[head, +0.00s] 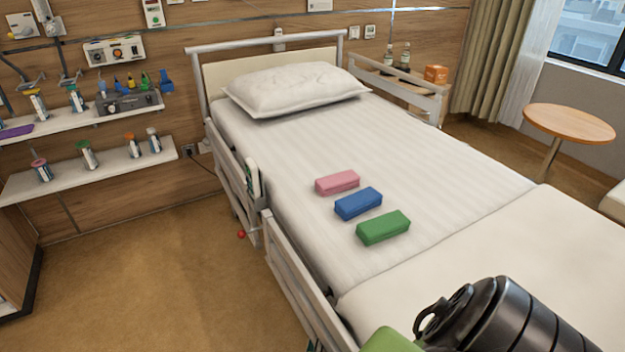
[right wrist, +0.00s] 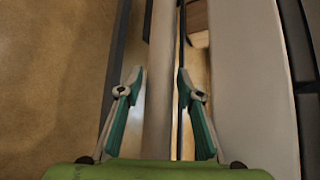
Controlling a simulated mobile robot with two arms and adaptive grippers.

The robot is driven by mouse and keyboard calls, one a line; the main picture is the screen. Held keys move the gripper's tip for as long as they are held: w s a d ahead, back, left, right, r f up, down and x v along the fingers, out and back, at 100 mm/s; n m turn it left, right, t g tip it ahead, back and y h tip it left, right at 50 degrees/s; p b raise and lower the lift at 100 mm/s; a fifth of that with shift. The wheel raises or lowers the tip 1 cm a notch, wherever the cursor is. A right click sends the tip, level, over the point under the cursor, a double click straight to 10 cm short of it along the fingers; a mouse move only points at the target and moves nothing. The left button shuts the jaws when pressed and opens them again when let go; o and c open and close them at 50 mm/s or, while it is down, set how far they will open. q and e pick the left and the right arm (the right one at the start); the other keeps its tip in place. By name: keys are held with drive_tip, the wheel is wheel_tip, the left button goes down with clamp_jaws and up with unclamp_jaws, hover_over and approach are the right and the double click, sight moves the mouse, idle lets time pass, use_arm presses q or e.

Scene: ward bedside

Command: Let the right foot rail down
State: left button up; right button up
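The foot rail (head: 300,285) on the bed's left side in the head view is a pale frame that looks raised along the mattress edge. Its lower end leaves the picture. My right arm comes in at the bottom right of that view, where only its dark wrist and green gripper body show. In the right wrist view, my right gripper (right wrist: 160,76) has its two fingers apart. A pale bar (right wrist: 160,120), apparently the rail, runs lengthwise between them. I cannot tell whether they touch it. The rail's release is not visible. My left gripper is out of view.
The head rail (head: 232,175) on the same side stands up, with a handset (head: 253,178) on it. Pink (head: 337,182), blue (head: 358,203) and green (head: 383,227) blocks lie on the mattress (head: 290,150). The floor (head: 170,270) left of the bed is clear.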

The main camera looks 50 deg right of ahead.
drive_tip(key=v, duration=1.1)
drive_tip(key=shift+s, duration=0.15)
